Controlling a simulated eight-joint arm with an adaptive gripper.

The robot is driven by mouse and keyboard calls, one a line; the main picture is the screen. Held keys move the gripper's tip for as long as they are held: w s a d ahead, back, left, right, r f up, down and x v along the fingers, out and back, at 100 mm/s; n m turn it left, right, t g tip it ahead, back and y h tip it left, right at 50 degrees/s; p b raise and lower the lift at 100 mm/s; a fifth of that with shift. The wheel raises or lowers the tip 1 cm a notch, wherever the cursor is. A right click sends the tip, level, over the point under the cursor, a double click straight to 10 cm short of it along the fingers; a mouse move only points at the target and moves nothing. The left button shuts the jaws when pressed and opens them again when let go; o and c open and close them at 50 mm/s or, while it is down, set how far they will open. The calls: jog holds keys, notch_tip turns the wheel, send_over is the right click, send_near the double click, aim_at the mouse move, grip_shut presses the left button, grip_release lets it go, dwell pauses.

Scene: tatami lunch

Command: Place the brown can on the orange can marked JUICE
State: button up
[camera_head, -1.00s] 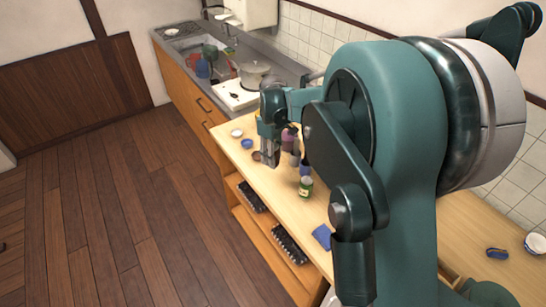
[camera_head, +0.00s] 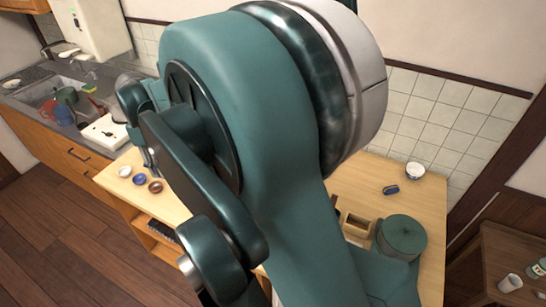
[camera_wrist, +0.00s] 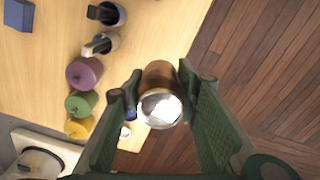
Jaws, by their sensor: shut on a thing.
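In the wrist view the brown can (camera_wrist: 158,76) is between the two fingers of my gripper (camera_wrist: 160,88), with its silver end turned towards the camera. My gripper is shut on it, above the front edge of the wooden table (camera_wrist: 142,40). I cannot make out an orange can marked JUICE in either view now.
Purple (camera_wrist: 85,73), green (camera_wrist: 80,103) and yellow (camera_wrist: 78,127) containers stand in a row left of the gripper. A wooden box (camera_head: 356,228) is at the right.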

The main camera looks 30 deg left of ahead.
aim_at(161, 153)
jog(key=r, duration=0.4)
jog(key=w+r, duration=0.1)
jog(key=r, duration=0.2)
jog(key=shift+d, duration=0.25)
jog(key=w+d+n+p, duration=0.1)
jog(key=w+d+p, duration=0.2)
jog(key=w+d, duration=1.15)
jog(key=w+d+p, duration=0.2)
jog(key=w+d, duration=0.9)
jog(key=w, duration=0.7)
jog(key=shift+w+f, duration=0.15)
jog(key=shift+f, duration=1.15)
jog(key=shift+w+f, duration=0.1)
jog(key=shift+f, duration=1.2)
jog(key=shift+f, duration=3.1)
jog(key=shift+f, duration=0.1)
